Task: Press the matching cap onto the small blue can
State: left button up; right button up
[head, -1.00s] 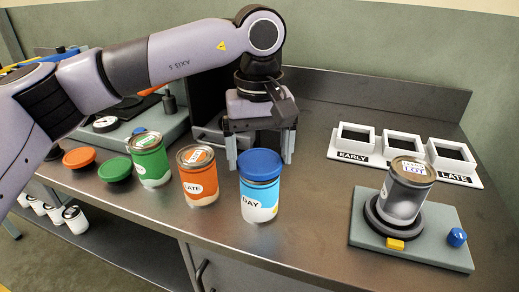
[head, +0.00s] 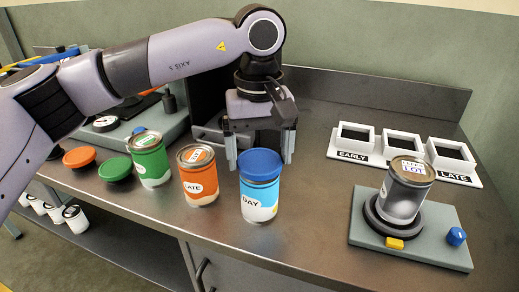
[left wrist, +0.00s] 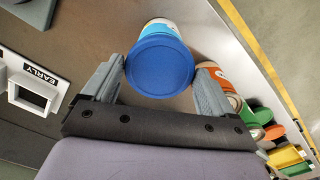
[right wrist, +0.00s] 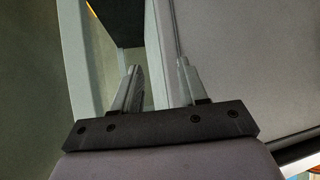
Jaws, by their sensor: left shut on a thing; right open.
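The small blue can (head: 260,205), labelled "DAY", stands upright on the metal bench. The blue cap (head: 261,165) sits on its top; I cannot tell whether it is fully seated. My left gripper (head: 261,155) is shut on the cap, with its fingers reaching in from behind. In the left wrist view the cap (left wrist: 160,66) lies between the two fingertips and covers most of the can (left wrist: 160,24). My right gripper (right wrist: 158,72) shows only in the right wrist view, open and empty.
An orange can (head: 198,180) and a green can (head: 150,163) stand left of the blue can. An orange cap (head: 79,157) and green cap (head: 115,169) lie farther left. At right, a silver can (head: 404,200) stands on a turntable device (head: 430,245). White bins (head: 357,142) stand behind it.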

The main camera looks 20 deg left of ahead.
pick_arm(q)
jog(key=shift+f+b, duration=0.45)
jog(key=shift+f, duration=0.2)
dwell(0.8)
jog(key=o, duration=0.8)
jog(key=shift+r, duration=0.2)
jog(key=shift+r+p, duration=1.15)
jog(key=shift+r, duration=0.1)
jog(key=shift+r, duration=0.2)
notch_tip(320, 180, up, 7)
jog(key=p, duration=0.5)
jog(key=shift+f, duration=0.1)
